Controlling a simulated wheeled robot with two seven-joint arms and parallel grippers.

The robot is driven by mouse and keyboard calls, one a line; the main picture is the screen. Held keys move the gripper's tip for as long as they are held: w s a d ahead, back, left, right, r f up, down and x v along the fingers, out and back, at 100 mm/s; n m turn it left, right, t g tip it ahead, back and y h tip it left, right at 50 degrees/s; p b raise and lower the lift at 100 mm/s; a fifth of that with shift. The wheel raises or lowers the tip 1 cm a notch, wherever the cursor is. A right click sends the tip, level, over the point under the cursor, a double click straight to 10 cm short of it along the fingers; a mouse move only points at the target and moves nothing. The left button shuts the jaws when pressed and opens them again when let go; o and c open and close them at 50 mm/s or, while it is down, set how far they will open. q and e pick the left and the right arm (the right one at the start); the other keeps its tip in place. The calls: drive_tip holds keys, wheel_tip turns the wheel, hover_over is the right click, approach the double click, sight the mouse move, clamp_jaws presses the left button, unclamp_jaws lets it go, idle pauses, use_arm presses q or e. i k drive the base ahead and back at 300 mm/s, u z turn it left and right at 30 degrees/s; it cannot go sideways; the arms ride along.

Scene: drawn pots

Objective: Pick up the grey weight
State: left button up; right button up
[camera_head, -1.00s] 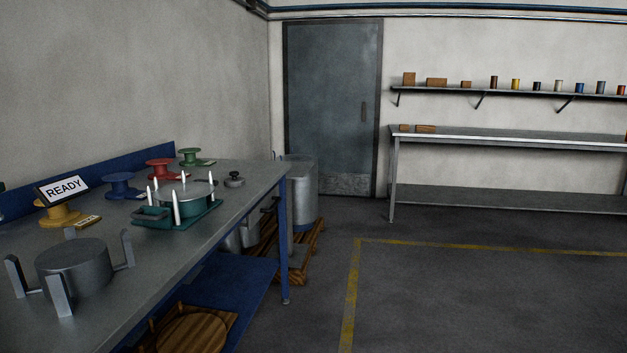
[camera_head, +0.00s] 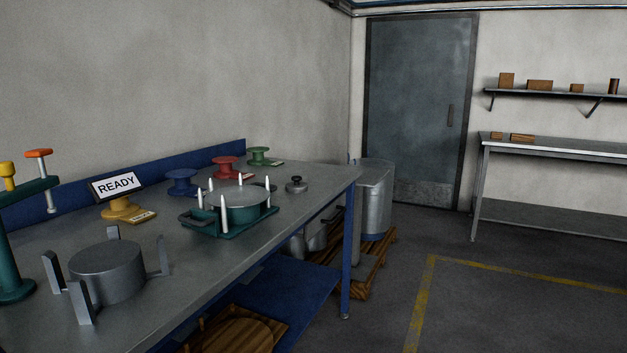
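A small round grey piece with a knob on top (camera_head: 296,186), which looks like the grey weight, sits on the workbench (camera_head: 190,290) near its far right edge. A larger grey cylinder (camera_head: 108,273) sits nearer, among upright grey prongs. Neither of my grippers is in view, and nothing is touching these things.
Yellow, blue, red and green spools (camera_head: 182,183) line the back of the bench, with a READY sign (camera_head: 116,186) at the yellow one. A green stand (camera_head: 14,250) is at far left. The floor (camera_head: 520,310) right of the bench is clear.

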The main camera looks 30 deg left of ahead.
sight(297, 186)
drive_tip(key=i, duration=3.35)
drive_tip(key=u, duration=3.4)
